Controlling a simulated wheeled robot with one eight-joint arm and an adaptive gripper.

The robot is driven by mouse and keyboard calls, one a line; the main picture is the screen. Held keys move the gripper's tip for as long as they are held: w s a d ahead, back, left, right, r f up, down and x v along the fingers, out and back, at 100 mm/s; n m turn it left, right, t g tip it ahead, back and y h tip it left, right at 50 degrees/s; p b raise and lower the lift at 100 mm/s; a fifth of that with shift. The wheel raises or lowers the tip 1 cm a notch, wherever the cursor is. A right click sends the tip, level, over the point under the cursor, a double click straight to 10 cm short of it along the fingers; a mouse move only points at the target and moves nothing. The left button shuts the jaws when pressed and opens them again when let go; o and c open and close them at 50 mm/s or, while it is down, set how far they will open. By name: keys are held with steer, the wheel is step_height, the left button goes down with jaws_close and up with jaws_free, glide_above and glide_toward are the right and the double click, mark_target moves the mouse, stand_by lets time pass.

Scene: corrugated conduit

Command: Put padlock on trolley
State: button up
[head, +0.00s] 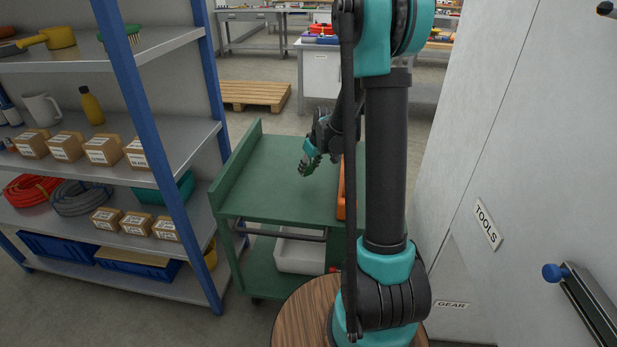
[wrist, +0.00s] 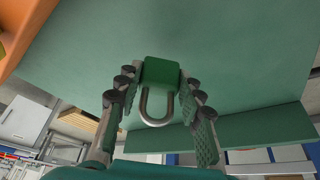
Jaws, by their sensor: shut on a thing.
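The padlock (wrist: 160,73) has a green body and a grey metal shackle. In the wrist view it sits between the two fingers of my gripper (wrist: 160,95), which is shut on it. The padlock is too small to make out clearly there. I cannot tell whether the padlock touches the trolley top.
An orange object (head: 341,192) lies on the trolley top, partly hidden by my arm. A white bin (head: 300,255) stands on the trolley's lower shelf. A loaded shelf rack (head: 130,80) stands at left, and a grey cabinet (head: 500,150) at right. The trolley top's left part is clear.

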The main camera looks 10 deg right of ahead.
mark_target(309, 175)
steer(key=shift+f, duration=2.1)
steer(key=shift+f, duration=0.15)
steer(key=o, duration=1.2)
steer(key=v, duration=1.2)
steer(key=s+d+f+m+h, duration=0.1)
steer(key=s+f+m, duration=0.1)
steer(key=s, duration=1.1)
steer(key=s+d+f+m+h, duration=0.1)
steer(key=s+f+m, duration=0.1)
steer(key=s, duration=1.1)
steer(key=shift+m, duration=0.7)
